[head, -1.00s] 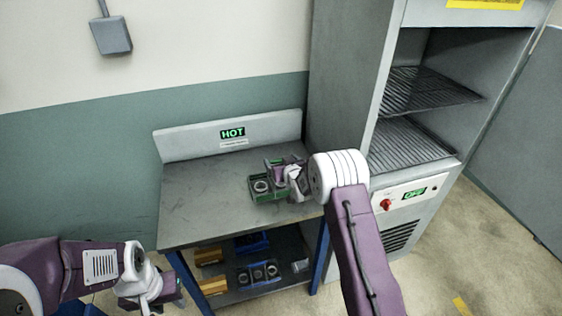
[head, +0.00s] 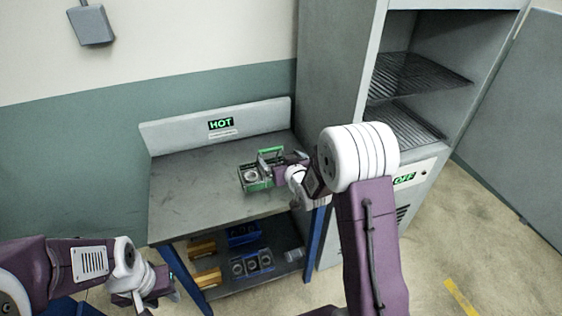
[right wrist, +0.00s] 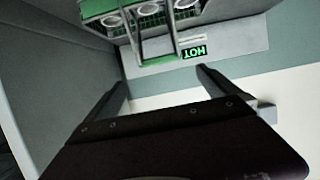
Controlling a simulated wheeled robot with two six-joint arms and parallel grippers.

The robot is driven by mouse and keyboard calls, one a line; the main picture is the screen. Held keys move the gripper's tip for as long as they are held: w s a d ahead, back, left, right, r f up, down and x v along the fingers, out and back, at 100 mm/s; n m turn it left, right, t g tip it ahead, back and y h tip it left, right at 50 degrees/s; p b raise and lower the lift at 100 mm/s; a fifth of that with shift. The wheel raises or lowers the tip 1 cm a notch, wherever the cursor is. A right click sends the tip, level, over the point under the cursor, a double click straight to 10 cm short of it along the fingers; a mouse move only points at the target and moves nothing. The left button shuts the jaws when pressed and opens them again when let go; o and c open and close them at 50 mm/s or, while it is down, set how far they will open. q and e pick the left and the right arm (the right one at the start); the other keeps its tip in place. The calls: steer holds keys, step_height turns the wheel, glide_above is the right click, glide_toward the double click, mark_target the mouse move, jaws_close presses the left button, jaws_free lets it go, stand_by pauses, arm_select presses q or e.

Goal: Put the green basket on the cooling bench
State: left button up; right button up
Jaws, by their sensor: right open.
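The green basket (head: 257,182) stands on the top of the bench (head: 195,190) under the green HOT sign (head: 221,124), near its right end. It holds several metal rings and has a raised handle. My right gripper (head: 277,168) is open just right of the basket, partly covering it. In the right wrist view the basket (right wrist: 150,22) is at the top, beyond the spread fingers (right wrist: 163,85), with nothing between them. My left gripper (head: 163,292) hangs at the lower left, away from the basket; its jaws are too small to judge.
The grey oven (head: 335,90) stands open right of the bench, with wire racks (head: 420,78) inside and an OFF display (head: 404,178). The lower shelf holds a blue bin (head: 243,234), yellow bins (head: 204,249) and a tray of rings (head: 252,265). The left bench top is clear.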

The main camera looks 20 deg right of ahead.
steer(key=s+f+g, duration=0.2)
steer(key=s+g, duration=0.2)
steer(key=s, duration=0.6)
steer(key=s+a+f+g, duration=0.1)
steer(key=s+f+g, duration=0.2)
steer(key=s, duration=0.7)
steer(key=s+a+f+g, duration=0.1)
steer(key=s+f+g, duration=0.1)
steer(key=s+g, duration=0.3)
steer(key=s, duration=0.4)
steer(key=shift+s+a+f+m+g, duration=0.25)
steer(key=shift+s+f+m+g, duration=0.05)
steer(key=shift+s+f+g, duration=0.1)
